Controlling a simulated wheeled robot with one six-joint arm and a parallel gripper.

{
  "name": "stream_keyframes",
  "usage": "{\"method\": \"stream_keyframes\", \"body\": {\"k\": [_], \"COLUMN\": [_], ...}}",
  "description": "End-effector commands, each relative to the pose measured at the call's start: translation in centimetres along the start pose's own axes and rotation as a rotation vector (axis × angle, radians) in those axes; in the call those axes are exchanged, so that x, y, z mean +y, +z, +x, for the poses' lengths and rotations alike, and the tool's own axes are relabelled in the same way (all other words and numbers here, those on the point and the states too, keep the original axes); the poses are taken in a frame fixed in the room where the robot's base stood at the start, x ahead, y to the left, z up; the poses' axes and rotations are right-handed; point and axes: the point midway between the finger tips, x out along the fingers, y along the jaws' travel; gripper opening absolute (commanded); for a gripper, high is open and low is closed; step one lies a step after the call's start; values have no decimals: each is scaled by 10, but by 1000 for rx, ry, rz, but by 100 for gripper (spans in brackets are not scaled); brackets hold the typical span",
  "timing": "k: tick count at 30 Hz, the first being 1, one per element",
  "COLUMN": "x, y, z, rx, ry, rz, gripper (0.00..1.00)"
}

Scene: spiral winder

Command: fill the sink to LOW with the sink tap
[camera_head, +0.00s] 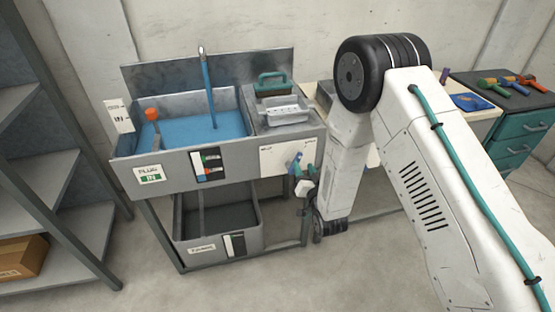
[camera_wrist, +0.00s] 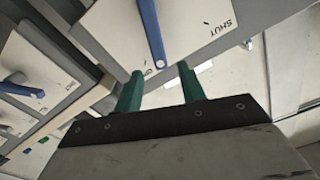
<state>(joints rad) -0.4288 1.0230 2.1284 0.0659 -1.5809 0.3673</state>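The grey sink (camera_head: 180,165) holds blue water (camera_head: 195,130), and a blue stream (camera_head: 208,90) falls into it from the spout (camera_head: 201,52). A sign on its front reads PLUG IN, and an orange-topped plug handle (camera_head: 152,115) stands inside. The level gauge (camera_head: 208,164) is on the front; its marks are too small to read. My gripper (camera_head: 299,166) is at the white tap panel (camera_head: 275,158). In the wrist view, my green fingers (camera_wrist: 160,70) are apart, with the blue tap lever's (camera_wrist: 150,28) near end between or just beyond their tips. The panel reads SHUT.
A lower grey tank (camera_head: 215,220) with its own gauge stands under the sink. Another blue lever (camera_wrist: 18,88) shows at left in the wrist view. A shelf rack (camera_head: 45,175) stands left, and a teal drawer cabinet (camera_head: 515,140) with tools stands right. Floor in front is clear.

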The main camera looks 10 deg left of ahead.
Motion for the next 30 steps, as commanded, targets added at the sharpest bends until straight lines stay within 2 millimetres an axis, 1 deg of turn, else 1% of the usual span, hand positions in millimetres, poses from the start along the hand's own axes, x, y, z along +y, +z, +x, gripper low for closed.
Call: {"method": "stream_keyframes", "body": {"k": [1, 6, 9, 12, 16, 22, 23, 24, 27, 30], "x": [0, 0, 0, 0, 0, 0, 0, 0, 0, 0], "y": [-1, 0, 0, 0, 0, 0, 0, 0, 0, 0], "z": [8, 36, 50, 59, 64, 64, 64, 64, 64, 64], "rx": [3, 2, 1, 0, -1, -1, -1, -1, -1, -1], "ry": [-1, -1, 0, 0, 0, 0, 0, 0, 0, 0], "rz": [0, 0, 0, 0, 0, 0, 0, 0, 0, 0], "gripper": [40, 40, 40, 40, 40, 40, 37, 26, 0, 0]}}
